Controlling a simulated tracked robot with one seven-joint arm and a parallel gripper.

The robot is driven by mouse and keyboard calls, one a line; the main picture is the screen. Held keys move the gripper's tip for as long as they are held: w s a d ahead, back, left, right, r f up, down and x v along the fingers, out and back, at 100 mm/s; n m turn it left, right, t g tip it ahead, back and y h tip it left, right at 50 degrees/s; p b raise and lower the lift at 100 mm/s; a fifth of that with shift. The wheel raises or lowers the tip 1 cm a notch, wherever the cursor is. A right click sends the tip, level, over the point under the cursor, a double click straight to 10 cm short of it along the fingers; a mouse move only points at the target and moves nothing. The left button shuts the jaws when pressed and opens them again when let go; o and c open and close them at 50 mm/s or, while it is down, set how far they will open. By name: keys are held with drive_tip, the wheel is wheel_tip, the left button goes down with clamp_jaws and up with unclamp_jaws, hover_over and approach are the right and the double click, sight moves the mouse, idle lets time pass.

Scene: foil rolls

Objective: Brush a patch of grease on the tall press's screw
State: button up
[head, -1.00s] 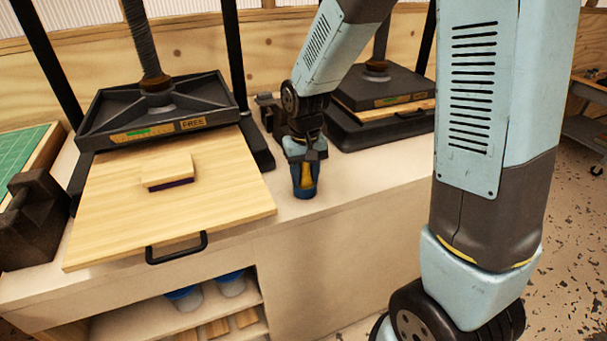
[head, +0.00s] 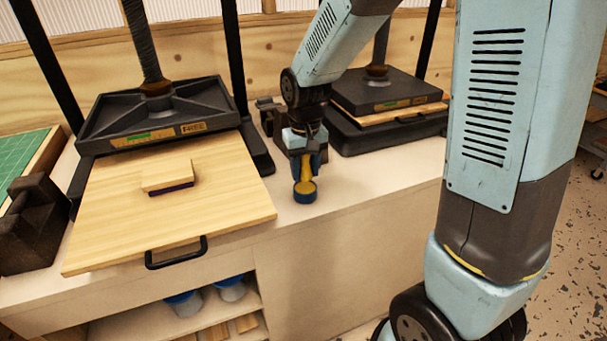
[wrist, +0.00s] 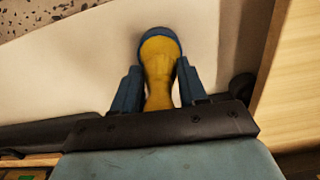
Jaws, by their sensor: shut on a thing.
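My gripper (head: 307,172) is shut on a yellow-handled thing (head: 306,170), seemingly the brush, and points down over the bench between the two presses. In the wrist view the yellow handle (wrist: 158,72) stands between my blue fingers (wrist: 158,90). A round blue rim with a yellow face (head: 304,192) shows at its lower end; I cannot tell whether this is a grease tin or part of the brush. The left press has a dark threaded screw (head: 143,42), the right press a screw (head: 380,45). Which press is taller is unclear; both tops are cut off.
The left press's black plate (head: 110,122) stands behind a pulled-out wooden board (head: 110,210) with a small block (head: 168,176) on it. A black handle (head: 176,254) juts forward. Dark uprights flank the screws. The bench front right of the board is clear.

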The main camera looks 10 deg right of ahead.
drive_tip(key=shift+r, duration=1.8)
